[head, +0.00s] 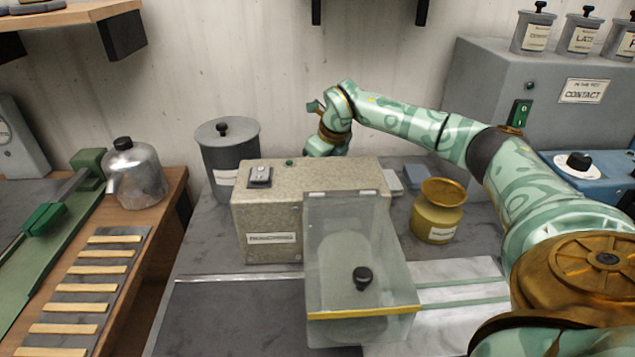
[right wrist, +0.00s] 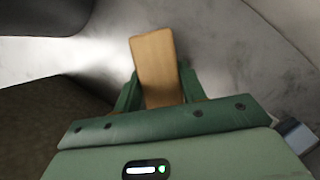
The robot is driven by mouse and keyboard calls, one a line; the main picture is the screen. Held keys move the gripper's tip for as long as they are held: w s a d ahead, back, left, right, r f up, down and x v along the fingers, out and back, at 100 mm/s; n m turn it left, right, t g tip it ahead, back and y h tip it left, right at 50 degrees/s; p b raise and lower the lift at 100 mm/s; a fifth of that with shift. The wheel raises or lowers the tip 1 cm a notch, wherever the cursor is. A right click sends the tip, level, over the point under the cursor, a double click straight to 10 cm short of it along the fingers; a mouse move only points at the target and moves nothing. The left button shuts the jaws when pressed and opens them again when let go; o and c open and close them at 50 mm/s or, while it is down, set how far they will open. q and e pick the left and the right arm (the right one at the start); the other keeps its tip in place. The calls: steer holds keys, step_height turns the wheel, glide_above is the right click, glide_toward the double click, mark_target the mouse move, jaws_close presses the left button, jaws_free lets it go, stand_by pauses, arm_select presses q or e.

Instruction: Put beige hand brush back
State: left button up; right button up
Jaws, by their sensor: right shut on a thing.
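My right gripper (right wrist: 158,88) is shut on the beige hand brush (right wrist: 153,58), whose flat wooden-looking end sticks up between the two green fingers in the right wrist view. No bristles show there. In the head view my right arm reaches over to the back of the bench, and its wrist points down behind the speckled beige machine (head: 270,211). The machine hides the fingers and the brush in that view. A grey bench surface lies beyond the brush in the wrist view. My left gripper is not in view.
A dark grey lidded canister (head: 226,155) stands left of the wrist. A brass pot (head: 438,212) stands right of the machine, whose clear cover (head: 345,260) projects forward. A large grey cabinet (head: 480,85) is at the back right. A kettle (head: 135,178) stands on the wooden table at left.

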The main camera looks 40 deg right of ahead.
step_height(320, 180, down, 3)
steer(key=shift+f+b, duration=0.2)
steer(key=shift+b, duration=0.3)
steer(key=shift+r, duration=0.1)
steer(key=o, duration=0.9)
steer(key=p+v, duration=0.4)
steer(key=v, duration=0.8)
steer(key=shift+r, duration=0.1)
